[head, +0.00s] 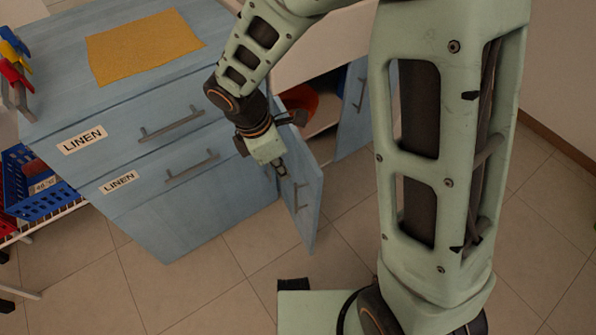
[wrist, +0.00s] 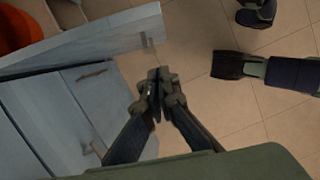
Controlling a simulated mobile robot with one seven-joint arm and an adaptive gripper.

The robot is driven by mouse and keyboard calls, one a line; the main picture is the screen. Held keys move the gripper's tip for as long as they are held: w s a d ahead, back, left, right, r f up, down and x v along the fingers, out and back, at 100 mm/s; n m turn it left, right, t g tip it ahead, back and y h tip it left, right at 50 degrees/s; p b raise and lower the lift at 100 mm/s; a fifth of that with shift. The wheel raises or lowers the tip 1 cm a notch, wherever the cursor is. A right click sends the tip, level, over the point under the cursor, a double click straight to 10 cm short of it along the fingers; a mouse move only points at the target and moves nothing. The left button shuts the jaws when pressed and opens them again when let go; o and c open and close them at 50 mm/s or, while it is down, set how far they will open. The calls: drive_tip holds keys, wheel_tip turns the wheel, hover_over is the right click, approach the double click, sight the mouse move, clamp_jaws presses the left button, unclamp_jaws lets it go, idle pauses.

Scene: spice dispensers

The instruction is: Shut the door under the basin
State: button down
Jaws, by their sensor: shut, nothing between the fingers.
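A light blue door (head: 308,190) under the white basin front (head: 325,42) stands swung open, out from the cupboard and past the drawer unit. Its handle (head: 300,197) faces the drawer side. The door also crosses the top left of the wrist view (wrist: 95,38). A second blue door (head: 352,112) also stands open to the right, partly hidden by my arm. My gripper (head: 284,170) is shut and empty, on the handle side of the first door. In the wrist view my fingertips (wrist: 156,82) are near the door's free end; I cannot tell whether they touch it.
A blue drawer unit (head: 140,150) marked LINEN, with a yellow cloth (head: 145,45) on top, stands left of the door. A red-orange object (head: 300,100) is inside the cupboard. A blue basket (head: 42,190) is at far left.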

drive_tip(key=b, duration=0.3)
approach(307, 182)
drive_tip(key=s+a+f, duration=0.2)
drive_tip(key=s+f, duration=0.2)
drive_tip(key=f, duration=0.1)
drive_tip(key=shift+w+d+b, duration=0.15)
drive_tip(key=shift+w+d, duration=0.15)
drive_tip(key=shift+d, duration=0.3)
drive_tip(key=shift+w+d+b, duration=0.1)
drive_tip(key=shift+w+d, duration=0.2)
drive_tip(key=shift+d, duration=0.35)
drive_tip(key=shift+w+d+b, duration=0.15)
drive_tip(key=shift+w+d, duration=0.15)
drive_tip(key=shift+d, duration=0.3)
drive_tip(key=shift+d+r, duration=0.1)
